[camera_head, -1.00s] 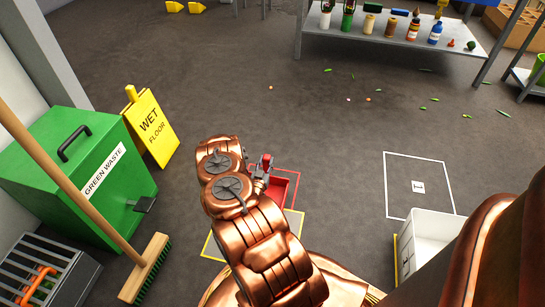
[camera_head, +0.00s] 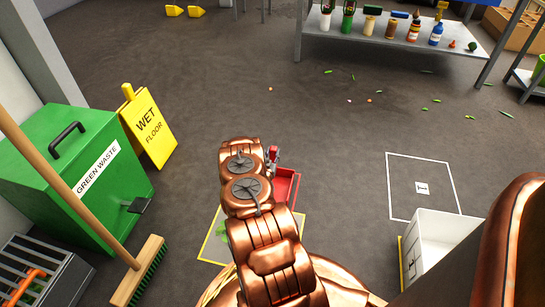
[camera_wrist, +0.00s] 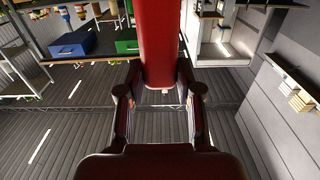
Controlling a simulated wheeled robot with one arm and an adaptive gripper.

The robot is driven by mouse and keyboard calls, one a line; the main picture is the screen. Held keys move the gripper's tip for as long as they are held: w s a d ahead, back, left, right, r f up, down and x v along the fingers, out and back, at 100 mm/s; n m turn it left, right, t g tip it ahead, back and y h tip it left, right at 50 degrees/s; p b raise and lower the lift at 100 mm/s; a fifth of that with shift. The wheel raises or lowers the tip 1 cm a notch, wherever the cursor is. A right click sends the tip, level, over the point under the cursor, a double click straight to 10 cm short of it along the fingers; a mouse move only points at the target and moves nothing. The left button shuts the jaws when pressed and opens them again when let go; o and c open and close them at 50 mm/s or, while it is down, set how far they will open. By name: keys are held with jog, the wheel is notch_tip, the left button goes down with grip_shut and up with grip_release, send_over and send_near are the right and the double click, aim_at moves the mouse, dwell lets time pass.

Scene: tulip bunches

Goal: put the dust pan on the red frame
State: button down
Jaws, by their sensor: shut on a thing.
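The red dust pan (camera_head: 284,186) shows in the head view just right of my wrist, partly hidden by my arm. Thin red lines of the red frame (camera_head: 297,190) show along its right side, and the pan overlaps the frame's area. I cannot tell whether the pan touches the floor. My gripper (camera_head: 272,157) is at the pan's upper left. In the wrist view, my gripper (camera_wrist: 160,95) has a finger on each side of the pan's red handle (camera_wrist: 160,45) and is shut on it.
A yellow frame (camera_head: 212,235) with green bits inside lies in front of the red frame. At left are the green waste bin (camera_head: 75,165), wet floor sign (camera_head: 149,128) and broom (camera_head: 140,275). A white bin (camera_head: 440,240) and white frame (camera_head: 424,187) are at right.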

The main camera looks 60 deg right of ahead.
jog(key=shift+f, duration=0.1)
jog(key=c, duration=0.8)
grip_release()
jog(key=shift+o, duration=0.2)
